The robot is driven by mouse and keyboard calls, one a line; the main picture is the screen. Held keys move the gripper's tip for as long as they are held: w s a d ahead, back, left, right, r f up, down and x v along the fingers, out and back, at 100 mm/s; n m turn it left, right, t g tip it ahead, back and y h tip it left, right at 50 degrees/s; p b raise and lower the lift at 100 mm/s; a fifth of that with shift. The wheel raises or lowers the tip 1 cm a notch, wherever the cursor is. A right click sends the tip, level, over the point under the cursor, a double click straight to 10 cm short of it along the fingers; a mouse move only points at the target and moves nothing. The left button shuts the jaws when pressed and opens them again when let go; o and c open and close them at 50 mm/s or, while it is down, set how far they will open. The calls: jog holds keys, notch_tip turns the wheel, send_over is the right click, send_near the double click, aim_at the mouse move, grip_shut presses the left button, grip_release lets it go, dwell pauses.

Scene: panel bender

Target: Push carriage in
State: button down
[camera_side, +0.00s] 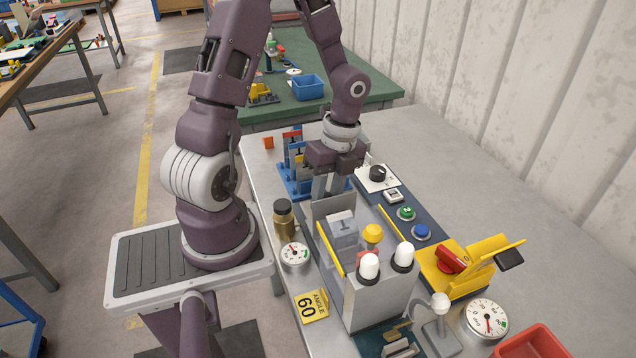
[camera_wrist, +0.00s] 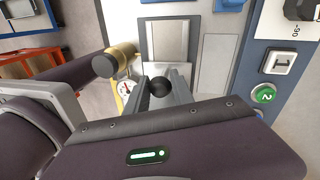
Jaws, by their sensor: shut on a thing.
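The panel bender (camera_side: 385,295) stands on the grey table, with two white-capped posts and a yellow knob on it. My gripper (camera_side: 328,192) reaches down at its far end, beside an upright grey plate (camera_side: 335,208). In the wrist view a dark round knob (camera_wrist: 159,88) sits between my two fingers (camera_wrist: 166,80), and my gripper is shut on it. A flat grey panel (camera_wrist: 168,42) lies just beyond the knob. The knob is hidden in the side view, and I cannot tell clearly which part is the carriage.
A brass cylinder with a black cap (camera_side: 283,220) and a gauge (camera_side: 295,254) stand close left of the bender. A control strip with a green button (camera_side: 406,213) and a blue button (camera_side: 421,232) runs along its right. A blue rack (camera_side: 295,180) stands behind.

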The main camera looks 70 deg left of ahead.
jog(key=d, duration=0.7)
jog(key=shift+d, duration=0.1)
jog(key=c, duration=1.1)
grip_release()
jog(key=r, duration=0.3)
jog(key=w+r, duration=0.1)
jog(key=r, duration=0.3)
jog(key=shift+w, duration=0.2)
